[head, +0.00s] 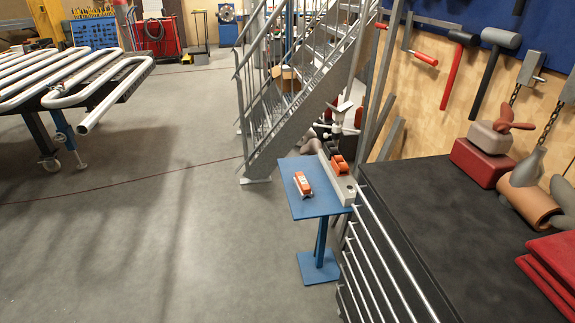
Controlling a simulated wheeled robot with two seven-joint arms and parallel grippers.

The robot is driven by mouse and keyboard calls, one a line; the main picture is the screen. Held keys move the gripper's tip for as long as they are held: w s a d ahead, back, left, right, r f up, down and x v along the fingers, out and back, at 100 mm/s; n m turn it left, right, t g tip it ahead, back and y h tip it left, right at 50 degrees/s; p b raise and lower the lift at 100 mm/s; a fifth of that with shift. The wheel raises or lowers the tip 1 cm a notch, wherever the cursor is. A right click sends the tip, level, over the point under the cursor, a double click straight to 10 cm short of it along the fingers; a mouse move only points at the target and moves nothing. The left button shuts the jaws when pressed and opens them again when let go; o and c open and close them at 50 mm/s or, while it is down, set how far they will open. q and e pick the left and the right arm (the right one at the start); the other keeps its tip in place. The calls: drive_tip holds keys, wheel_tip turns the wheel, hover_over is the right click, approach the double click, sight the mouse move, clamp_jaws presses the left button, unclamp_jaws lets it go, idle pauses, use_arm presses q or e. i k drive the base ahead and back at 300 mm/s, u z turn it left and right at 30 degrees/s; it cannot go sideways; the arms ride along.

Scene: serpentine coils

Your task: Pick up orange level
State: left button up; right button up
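A small orange level (303,185) with pale ends lies on the blue top of a small stand (320,206) near the middle of the head view. The stand has a single post and a square foot on the floor. Another orange-red object (339,165) sits beside a grey bar (335,181) at the right edge of the stand's top. Neither of my grippers shows in the head view.
A black-topped workbench (420,230) with drawers stands right of the stand, with red items on it. Metal stairs (300,90) rise behind. A rack of serpentine pipes (75,80) stands at the left. The floor left of the stand is clear.

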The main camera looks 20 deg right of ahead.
sight(304, 189)
drive_tip(key=i, duration=1.65)
